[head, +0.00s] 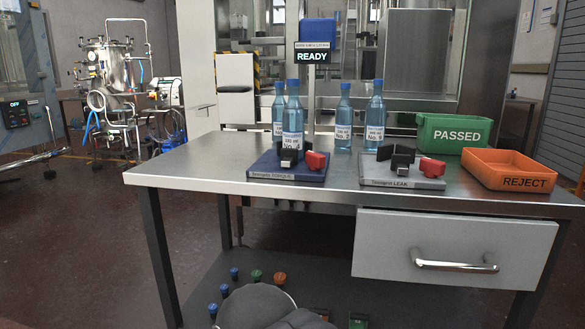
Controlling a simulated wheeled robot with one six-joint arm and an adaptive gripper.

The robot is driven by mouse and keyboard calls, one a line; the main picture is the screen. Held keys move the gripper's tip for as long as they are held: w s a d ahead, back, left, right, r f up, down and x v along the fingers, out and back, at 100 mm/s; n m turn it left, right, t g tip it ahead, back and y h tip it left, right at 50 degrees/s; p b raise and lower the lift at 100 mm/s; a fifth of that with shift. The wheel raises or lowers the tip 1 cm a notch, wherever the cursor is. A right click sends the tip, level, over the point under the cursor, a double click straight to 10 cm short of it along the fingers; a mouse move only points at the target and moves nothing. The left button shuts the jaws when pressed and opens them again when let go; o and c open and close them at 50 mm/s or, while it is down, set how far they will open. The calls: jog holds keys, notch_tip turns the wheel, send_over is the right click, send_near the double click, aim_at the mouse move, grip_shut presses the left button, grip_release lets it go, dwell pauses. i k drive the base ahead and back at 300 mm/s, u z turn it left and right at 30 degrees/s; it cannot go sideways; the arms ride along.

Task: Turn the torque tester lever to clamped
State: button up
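The torque tester appears to be the dark blue base plate (262,168) at the front left of the steel bench, in the head view; its small label is hard to read. A red lever or knob (317,160) sits on its right side, beside a dark block with a light front (289,160). Whether the lever stands at clamped cannot be told. A labelled blue bottle (293,118) stands just behind or on that plate. A dark grey rounded part of my arm shows at the bottom edge, well below the bench top; my gripper is not in view.
Several bottles stand behind. A green PASSED bin (453,134) and orange REJECT bin (510,170) are at right. A READY display (312,57) rises behind. The bench's left front (190,172) is clear.

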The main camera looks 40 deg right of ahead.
aim_at(316, 161)
jog(key=z, duration=0.95)
jog(key=k, duration=0.2)
jog(key=z, duration=0.3)
